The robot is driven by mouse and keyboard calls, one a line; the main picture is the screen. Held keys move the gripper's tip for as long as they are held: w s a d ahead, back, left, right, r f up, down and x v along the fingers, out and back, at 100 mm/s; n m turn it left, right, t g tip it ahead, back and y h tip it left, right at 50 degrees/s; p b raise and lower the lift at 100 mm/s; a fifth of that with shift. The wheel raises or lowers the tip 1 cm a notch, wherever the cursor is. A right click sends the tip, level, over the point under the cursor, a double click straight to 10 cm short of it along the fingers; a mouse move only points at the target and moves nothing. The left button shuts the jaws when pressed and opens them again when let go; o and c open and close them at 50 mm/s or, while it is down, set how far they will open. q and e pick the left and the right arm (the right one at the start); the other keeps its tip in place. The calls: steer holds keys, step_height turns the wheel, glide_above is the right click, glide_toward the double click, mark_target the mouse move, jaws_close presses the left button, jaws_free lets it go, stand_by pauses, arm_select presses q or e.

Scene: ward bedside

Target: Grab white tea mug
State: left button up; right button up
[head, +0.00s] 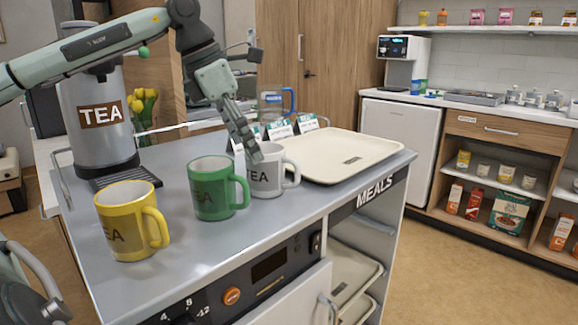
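The white tea mug (266,178) stands upright on the grey cart top, with dark TEA lettering and its handle on the right. My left gripper (250,148) reaches down from above, its fingertips at the left part of the mug's rim. The fingers overlap each other in this view, so their opening and any contact with the mug are unclear. They hide part of the rim. A green mug (212,190) stands just left of the white one, and a yellow mug (124,228) stands further left, near the front edge. My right gripper is not in view.
A cream tray (338,157) lies right of the white mug. Small cards (281,130) and a clear jug with a blue handle (273,103) are behind it. A large TEA urn (97,125) stands at the back left. The front right of the cart top is clear.

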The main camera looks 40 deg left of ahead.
mark_target(265, 173)
arm_select(q)
steer(key=shift+w+d+f, duration=0.1)
steer(key=shift+w+f, duration=0.15)
steer(key=shift+f, duration=0.05)
steer(key=shift+x, duration=0.85)
steer(key=shift+f+p, duration=0.25)
steer(key=shift+p, duration=0.05)
steer(key=shift+w+p+x, duration=0.2)
steer(key=shift+p+x, duration=0.05)
steer(key=shift+x, duration=0.95)
steer(key=shift+w+p+x, duration=0.25)
steer(key=shift+x, duration=0.95)
steer(key=shift+r, duration=0.2)
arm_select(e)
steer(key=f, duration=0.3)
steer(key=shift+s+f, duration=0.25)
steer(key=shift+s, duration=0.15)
arm_select(q)
steer(key=shift+c, duration=0.6)
steer(key=c, duration=1.4)
